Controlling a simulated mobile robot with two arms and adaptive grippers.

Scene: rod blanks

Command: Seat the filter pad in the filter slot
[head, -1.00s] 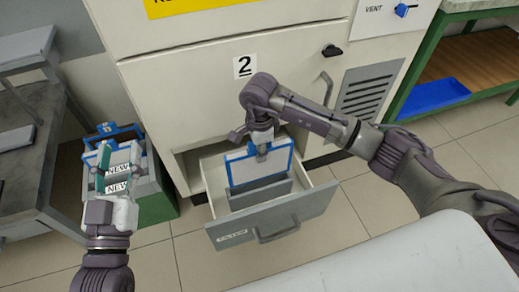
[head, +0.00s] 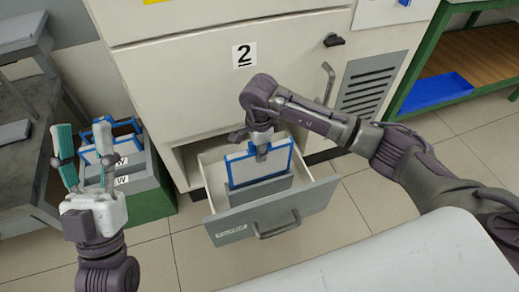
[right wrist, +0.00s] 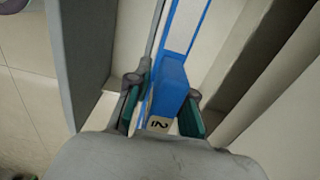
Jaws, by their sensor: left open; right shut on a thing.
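The filter pad (head: 240,170) is a white panel with a blue frame. It stands upright in the open drawer (head: 290,212) of the cabinet, its lower part hidden behind a grey divider (head: 262,191). My right gripper (head: 262,150) is shut on the pad's top edge. In the right wrist view, the fingers of my right gripper (right wrist: 162,105) clamp the blue tab (right wrist: 172,85), which bears a label reading 2. I cannot tell whether the pad's bottom touches the slot floor. My left gripper (head: 68,160) is open and empty, pointing up at the left.
A green and grey bin (head: 152,190) marked NEW holds more blue-framed pads (head: 122,135) left of the cabinet. A grey table (head: 20,160) stands at far left. The cabinet (head: 160,90) carries a 2 sign. A blue tray (head: 435,90) lies on a green shelf at right.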

